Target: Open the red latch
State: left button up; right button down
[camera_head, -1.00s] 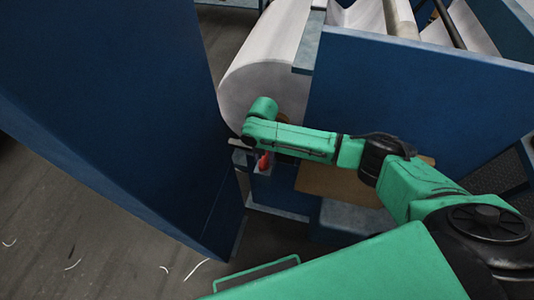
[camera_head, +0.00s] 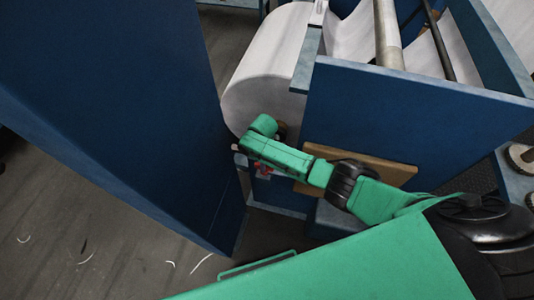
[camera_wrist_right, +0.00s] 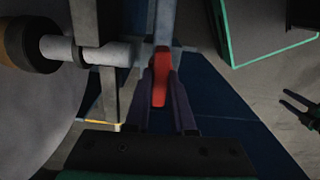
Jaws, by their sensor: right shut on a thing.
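The red latch (camera_wrist_right: 160,82) is in the middle of the right wrist view, on the end of a grey bar (camera_wrist_right: 164,25). My right gripper (camera_wrist_right: 163,88) is shut on it, one dark finger on each side. In the head view a small part of the red latch (camera_head: 263,168) shows just under my green right wrist, low beside the white roll; the right fingers are mostly hidden there. My left gripper (camera_wrist_right: 292,101) shows small at the right edge of the wrist view, its two prongs apart and empty, away from the latch.
A large white roll (camera_head: 258,90) is behind the wrist. A tall blue panel (camera_head: 130,110) stands close on the left, and a blue side plate (camera_head: 400,110) with a brown board (camera_head: 372,165) is on the right. A grey shaft (camera_wrist_right: 62,48) lies left of the latch. Floor is open at lower left.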

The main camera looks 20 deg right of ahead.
jog(key=c, duration=0.8)
grip_release()
jog(key=shift+o, duration=0.2)
notch_tip(320, 180, up, 8)
jog(key=p, duration=0.7)
jog(key=shift+s+f, duration=0.1)
jog(key=shift+f, duration=0.4)
